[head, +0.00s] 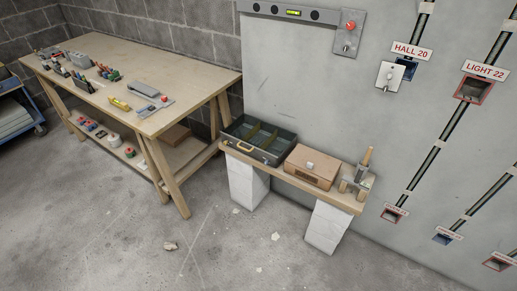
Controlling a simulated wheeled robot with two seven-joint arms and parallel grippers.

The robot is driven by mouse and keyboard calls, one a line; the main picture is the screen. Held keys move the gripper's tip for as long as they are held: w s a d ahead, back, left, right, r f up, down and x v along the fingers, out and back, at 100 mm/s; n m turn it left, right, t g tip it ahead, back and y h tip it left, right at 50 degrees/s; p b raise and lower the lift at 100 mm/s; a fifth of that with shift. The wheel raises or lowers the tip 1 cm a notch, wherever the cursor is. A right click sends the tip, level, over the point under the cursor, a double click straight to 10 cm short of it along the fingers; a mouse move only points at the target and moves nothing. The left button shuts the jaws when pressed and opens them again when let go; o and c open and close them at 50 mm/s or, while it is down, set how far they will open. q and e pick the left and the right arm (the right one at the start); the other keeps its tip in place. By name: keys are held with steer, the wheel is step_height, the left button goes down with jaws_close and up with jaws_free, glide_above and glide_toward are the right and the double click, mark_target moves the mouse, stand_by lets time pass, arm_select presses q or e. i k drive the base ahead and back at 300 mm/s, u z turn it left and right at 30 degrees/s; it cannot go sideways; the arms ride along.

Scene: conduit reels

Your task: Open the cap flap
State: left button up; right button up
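I cannot tell for certain which thing is the cap flap. A brown box (313,167) with a shut top and a small pale fitting on it sits on the low plank bench (283,176). A white plate (390,77) with a small knob or toggle is on the grey wall beneath the HALL 20 label (412,51), beside a dark blue wall box (408,64). A grey plate (349,33) with a red button is higher on the wall. Neither of my grippers is in view.
An open green toolbox (260,138) stands left of the brown box, and a small stand with a wooden-handled tool (362,172) stands right. A wooden workbench (130,58) with tools is at left. Open wall boxes (473,88) follow dark conduits. The floor has small debris.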

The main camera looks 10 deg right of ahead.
mark_target(322, 165)
steer(key=u, duration=0.25)
steer(key=i, duration=1.1)
steer(key=z, duration=1.1)
steer(key=i, duration=0.65)
steer(key=z, duration=0.7)
